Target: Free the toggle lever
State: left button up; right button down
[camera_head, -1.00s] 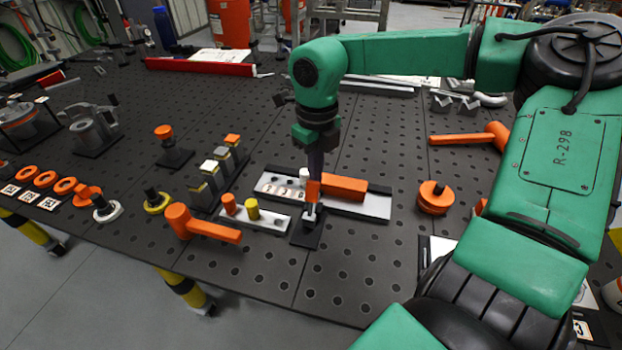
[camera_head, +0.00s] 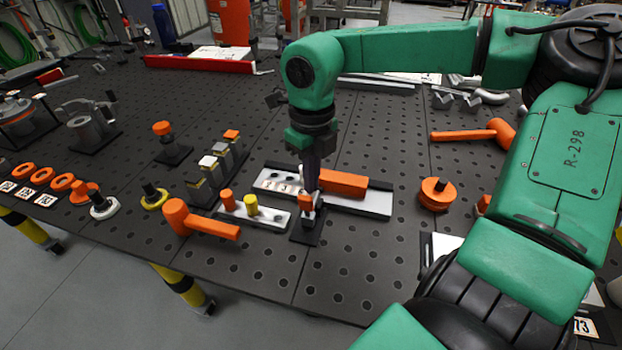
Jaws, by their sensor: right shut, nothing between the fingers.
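A small toggle fixture with an orange lever-like part (camera_head: 305,202) and a light metal body stands on a black base plate (camera_head: 305,236) near the middle of the table. I take this to be the toggle lever. My right gripper (camera_head: 312,186) reaches down from above, with its dark fingers shut and empty. Its fingertips are right at the top of the orange part; I cannot tell whether they touch it. The fingers hide part of the fixture. My left gripper is out of view.
Behind the fixture lies a grey rail holding an orange block (camera_head: 343,183). Left of it are a pale strip with orange and yellow pegs (camera_head: 251,206) and an orange mallet (camera_head: 200,222). An orange knob (camera_head: 437,194) and another mallet (camera_head: 472,135) lie right.

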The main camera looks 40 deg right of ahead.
aim_at(306, 197)
jog(key=shift+s+a+b, duration=0.3)
jog(key=shift+s+a, duration=0.1)
jog(key=shift+a, duration=0.2)
jog(key=shift+s+a+b, duration=0.25)
jog(key=shift+s+a, duration=0.15)
jog(key=shift+a, duration=0.2)
jog(key=shift+s+a, duration=0.25)
jog(key=shift+a, duration=0.15)
jog(key=shift+w+d, duration=0.3)
jog(key=shift+d, duration=0.25)
jog(key=shift+r, duration=0.15)
notch_tip(306, 197, up, 7)
jog(key=p, duration=0.4)
